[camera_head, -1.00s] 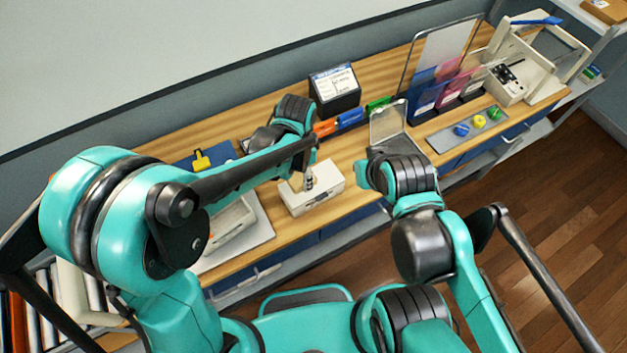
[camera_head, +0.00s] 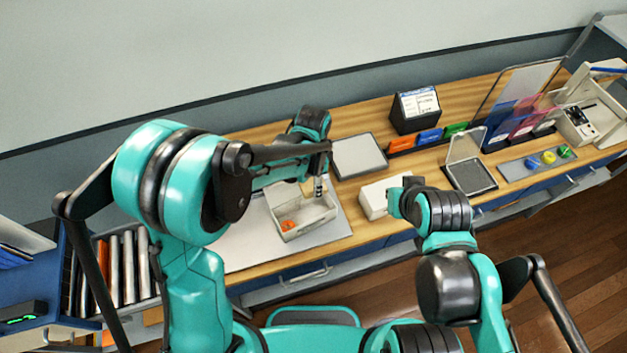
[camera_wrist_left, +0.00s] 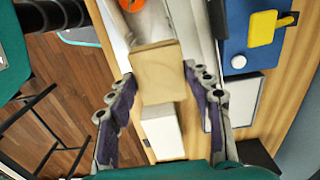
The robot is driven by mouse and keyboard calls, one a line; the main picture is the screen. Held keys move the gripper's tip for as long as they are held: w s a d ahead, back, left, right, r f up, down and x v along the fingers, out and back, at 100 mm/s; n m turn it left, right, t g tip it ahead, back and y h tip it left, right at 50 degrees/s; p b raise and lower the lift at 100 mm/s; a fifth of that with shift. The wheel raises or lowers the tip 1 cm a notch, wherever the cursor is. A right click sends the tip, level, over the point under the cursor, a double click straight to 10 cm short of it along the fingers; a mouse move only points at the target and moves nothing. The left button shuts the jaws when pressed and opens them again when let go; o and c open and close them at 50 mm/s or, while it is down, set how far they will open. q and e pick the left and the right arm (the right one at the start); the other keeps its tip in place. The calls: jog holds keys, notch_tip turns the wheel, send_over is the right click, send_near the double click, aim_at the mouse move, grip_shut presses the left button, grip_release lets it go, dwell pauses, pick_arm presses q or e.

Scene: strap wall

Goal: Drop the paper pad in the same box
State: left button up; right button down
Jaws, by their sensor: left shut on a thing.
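My left gripper (camera_head: 318,186) is above the open white box (camera_head: 331,214) on the worktop. In the left wrist view, it is shut on a pale tan square block, apparently the paper pad (camera_wrist_left: 158,72), held between its two fingers. The pad shows only as a small tan patch beside the fingers in the head view (camera_head: 307,188). An orange item (camera_head: 288,226) lies inside the open box, and it also shows at the top of the left wrist view (camera_wrist_left: 132,5). My right gripper (camera_head: 394,200) is beside the closed white box (camera_head: 376,198); its fingers are unclear.
A grey-rimmed flat tray (camera_head: 359,156) lies behind the boxes. A dark stand with a label (camera_head: 415,108) and coloured bins (camera_head: 429,136) are farther right. A hinged clear-lidded case (camera_head: 470,177) stands right of my right gripper. Metal rollers (camera_head: 128,268) are at left.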

pick_arm(q)
notch_tip(320, 180, down, 3)
jog(key=shift+a+r+b, duration=0.1)
jog(key=shift+r+b, duration=0.1)
jog(key=shift+b, duration=0.45)
jog(key=shift+f+b, duration=0.3)
jog(key=shift+f, duration=0.3)
jog(key=shift+r, duration=0.1)
jog(key=o, duration=0.8)
jog(key=shift+o, duration=0.2)
notch_tip(320, 180, up, 12)
